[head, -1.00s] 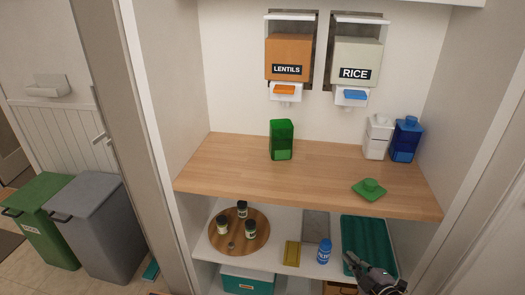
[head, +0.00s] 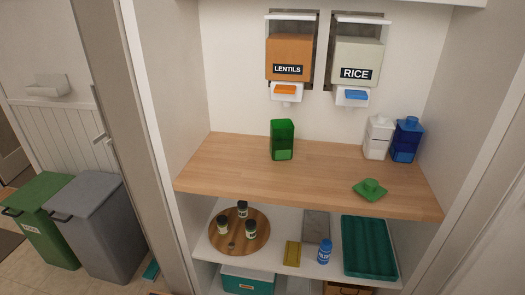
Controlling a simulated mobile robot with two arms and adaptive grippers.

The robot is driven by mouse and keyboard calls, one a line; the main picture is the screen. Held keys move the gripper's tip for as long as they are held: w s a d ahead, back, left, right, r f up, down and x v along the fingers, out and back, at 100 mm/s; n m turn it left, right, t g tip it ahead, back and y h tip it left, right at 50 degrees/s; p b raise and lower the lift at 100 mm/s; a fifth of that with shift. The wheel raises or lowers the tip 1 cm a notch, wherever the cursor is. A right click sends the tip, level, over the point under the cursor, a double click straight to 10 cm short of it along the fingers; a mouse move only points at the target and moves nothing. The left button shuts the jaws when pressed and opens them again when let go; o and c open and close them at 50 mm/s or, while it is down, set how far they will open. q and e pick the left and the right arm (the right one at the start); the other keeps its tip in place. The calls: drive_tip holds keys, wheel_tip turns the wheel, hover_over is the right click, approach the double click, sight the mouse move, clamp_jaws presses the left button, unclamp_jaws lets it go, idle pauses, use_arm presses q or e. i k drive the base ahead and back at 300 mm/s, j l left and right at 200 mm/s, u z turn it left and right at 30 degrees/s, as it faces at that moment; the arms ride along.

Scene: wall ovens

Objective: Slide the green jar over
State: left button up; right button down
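The green jar (head: 282,140) stands upright and without a lid at the back of the wooden counter, below the lentils dispenser. A green lid (head: 370,189) with a knob lies apart from it, near the counter's front right edge. Neither of my grippers is in view.
A lentils dispenser (head: 289,58) and a rice dispenser (head: 357,60) hang on the back wall. A white jar (head: 378,138) and a blue jar (head: 406,140) stand at the back right. The counter (head: 240,170) is clear on the left. The lower shelf holds a teal tray (head: 369,247).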

sight(281, 131)
drive_tip(key=i+j, duration=0.1)
drive_tip(key=j, duration=0.4)
drive_tip(key=i+j, duration=0.1)
drive_tip(key=j, duration=0.4)
drive_tip(key=i+j, duration=0.1)
drive_tip(key=j, duration=0.4)
